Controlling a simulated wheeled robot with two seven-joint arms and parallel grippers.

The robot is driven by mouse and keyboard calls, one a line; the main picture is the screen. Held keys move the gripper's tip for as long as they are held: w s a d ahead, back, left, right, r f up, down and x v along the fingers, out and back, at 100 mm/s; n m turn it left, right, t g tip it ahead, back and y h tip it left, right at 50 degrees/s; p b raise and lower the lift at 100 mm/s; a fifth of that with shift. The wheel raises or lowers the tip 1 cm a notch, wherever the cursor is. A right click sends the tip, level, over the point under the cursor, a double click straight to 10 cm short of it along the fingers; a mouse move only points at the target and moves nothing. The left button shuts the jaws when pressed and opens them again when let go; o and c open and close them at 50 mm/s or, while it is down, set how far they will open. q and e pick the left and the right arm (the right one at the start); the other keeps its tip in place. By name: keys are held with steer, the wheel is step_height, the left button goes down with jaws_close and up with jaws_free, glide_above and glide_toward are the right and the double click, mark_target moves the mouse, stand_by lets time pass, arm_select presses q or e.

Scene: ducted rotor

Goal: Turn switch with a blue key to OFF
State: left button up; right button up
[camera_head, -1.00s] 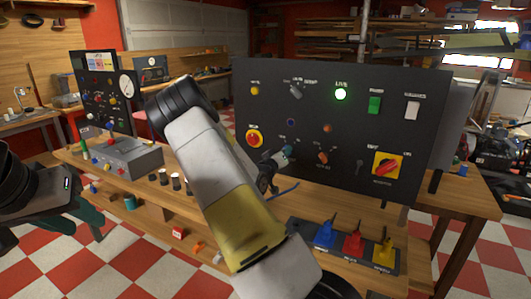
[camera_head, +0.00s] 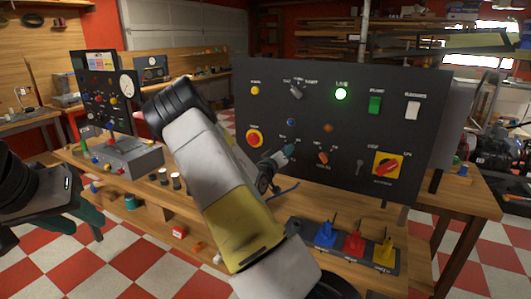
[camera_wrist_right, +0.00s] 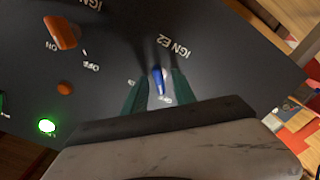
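The blue key (camera_wrist_right: 157,80) shows in the right wrist view on the dark panel, beside the IGN E2 label. Small ON and OFF marks are near it, partly blurred. My right gripper (camera_wrist_right: 158,88) is open, with one green finger on each side of the key and a gap on both sides. In the head view my right gripper (camera_head: 284,156) is at the panel face and hides the key. My left gripper (camera_head: 88,212) is low at the left edge of the head view, away from the panel; its opening is unclear.
An orange switch (camera_head: 323,158) sits just right of my right gripper; it also shows in the right wrist view (camera_wrist_right: 60,32). A lit green lamp (camera_head: 340,94), a red-yellow rotary switch (camera_head: 387,166) and a red button (camera_head: 254,139) are on the same panel. Coloured plugs stand below.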

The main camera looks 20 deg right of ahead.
steer(key=shift+a, duration=0.1)
steer(key=v, duration=0.7)
steer(key=shift+s+a, duration=0.2)
steer(key=shift+s, duration=0.1)
steer(key=shift+f, duration=0.1)
